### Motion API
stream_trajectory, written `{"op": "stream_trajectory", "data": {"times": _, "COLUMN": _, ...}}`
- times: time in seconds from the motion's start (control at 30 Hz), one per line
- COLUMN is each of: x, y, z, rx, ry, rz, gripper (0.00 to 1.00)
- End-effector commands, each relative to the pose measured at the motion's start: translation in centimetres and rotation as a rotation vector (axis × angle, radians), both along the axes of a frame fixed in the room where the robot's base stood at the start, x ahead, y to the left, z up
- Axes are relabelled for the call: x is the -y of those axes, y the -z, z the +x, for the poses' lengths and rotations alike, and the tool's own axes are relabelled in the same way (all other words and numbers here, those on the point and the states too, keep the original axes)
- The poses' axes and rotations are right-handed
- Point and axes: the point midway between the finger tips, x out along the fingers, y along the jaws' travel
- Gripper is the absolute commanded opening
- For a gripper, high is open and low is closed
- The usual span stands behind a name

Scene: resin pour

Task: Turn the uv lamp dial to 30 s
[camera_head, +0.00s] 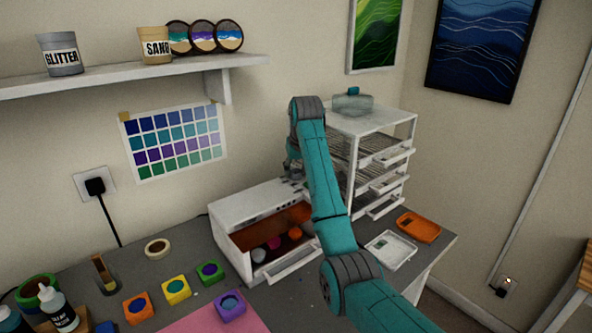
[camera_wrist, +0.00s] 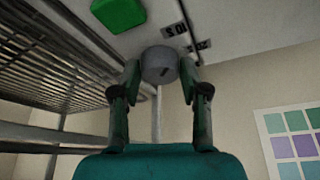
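The uv lamp (camera_head: 228,214) is a white box on the grey bench, its front open on coloured round pieces. In the wrist view its dial (camera_wrist: 160,62) is a grey round knob with a dark pointer line, beside small printed labels (camera_wrist: 175,30) that seem to read 10 s and 20 s. A green button (camera_wrist: 119,12) is near it. My gripper (camera_wrist: 160,72) has one finger on each side of the dial, and the fingertips appear to touch it. In the head view my gripper (camera_head: 292,168) is partly hidden by my arm at the lamp's back right.
A white wire rack (camera_head: 385,130) with drawers stands close to the right of the lamp. An orange tray (camera_head: 418,227) and a white tray (camera_head: 390,250) lie at the bench's right end. Several coloured moulds (camera_head: 176,289) lie front left.

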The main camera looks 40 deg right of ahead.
Motion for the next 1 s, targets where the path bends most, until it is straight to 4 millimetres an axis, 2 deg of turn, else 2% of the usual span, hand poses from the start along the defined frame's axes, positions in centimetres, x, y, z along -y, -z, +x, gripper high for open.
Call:
{"op": "stream_trajectory", "data": {"times": 0.03, "x": 0.0, "y": -0.01, "z": 0.0, "rx": 0.0, "ry": 0.0, "rz": 0.0, "gripper": 0.25}}
{"op": "stream_trajectory", "data": {"times": 0.1, "x": 0.0, "y": -0.01, "z": 0.0, "rx": 0.0, "ry": 0.0, "rz": 0.0, "gripper": 0.07}}
{"op": "stream_trajectory", "data": {"times": 0.13, "x": 0.0, "y": -0.01, "z": 0.0, "rx": 0.0, "ry": 0.0, "rz": 0.0, "gripper": 0.05}}
{"op": "stream_trajectory", "data": {"times": 0.57, "x": -0.08, "y": 0.02, "z": 0.03, "rx": -0.001, "ry": 0.082, "rz": 0.0, "gripper": 0.05}}
{"op": "stream_trajectory", "data": {"times": 1.0, "x": -0.3, "y": 0.06, "z": 0.15, "rx": -0.003, "ry": 0.449, "rz": 0.0, "gripper": 0.05}}
